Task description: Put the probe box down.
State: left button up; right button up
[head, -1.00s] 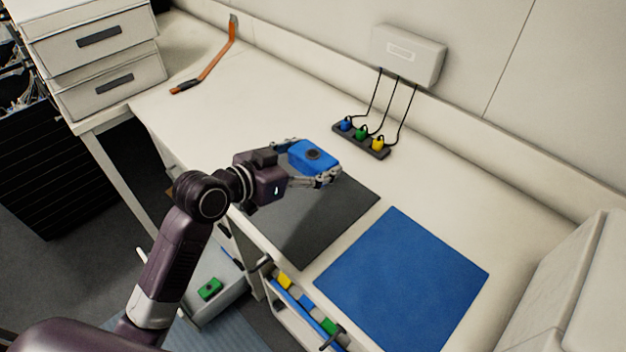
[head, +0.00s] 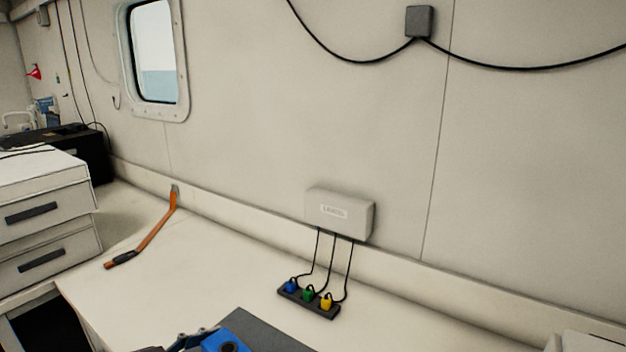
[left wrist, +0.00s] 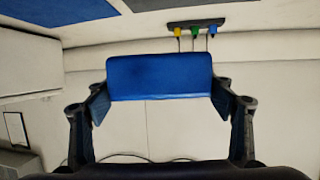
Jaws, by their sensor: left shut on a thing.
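The blue probe box (head: 224,341) shows at the bottom edge of the head view, mostly cut off, with a dark round spot on top. It also fills the middle of the left wrist view (left wrist: 160,77). My left gripper (left wrist: 160,92) is shut on it, one finger at each side. In the head view only a bit of this gripper (head: 188,341) shows at the bottom edge. The box is over or near the dark grey mat (head: 270,333); I cannot tell whether it touches it. My right gripper is not in view.
A black strip (head: 309,302) with blue, green and yellow plugs lies on the counter below a wall box (head: 339,213). An orange-handled tool (head: 155,232) lies at the left, near white drawers (head: 45,235). Counter between them is clear. The blue mat (left wrist: 66,13) shows in the wrist view.

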pick_arm(q)
jog(key=s+a+m+g+h, duration=0.2)
jog(key=s+a, duration=0.2)
jog(key=s, duration=0.5)
jog(key=shift+s+f+m+b, duration=0.2)
jog(key=shift+f+m+b, duration=0.05)
jog(key=shift+m+b, duration=0.1)
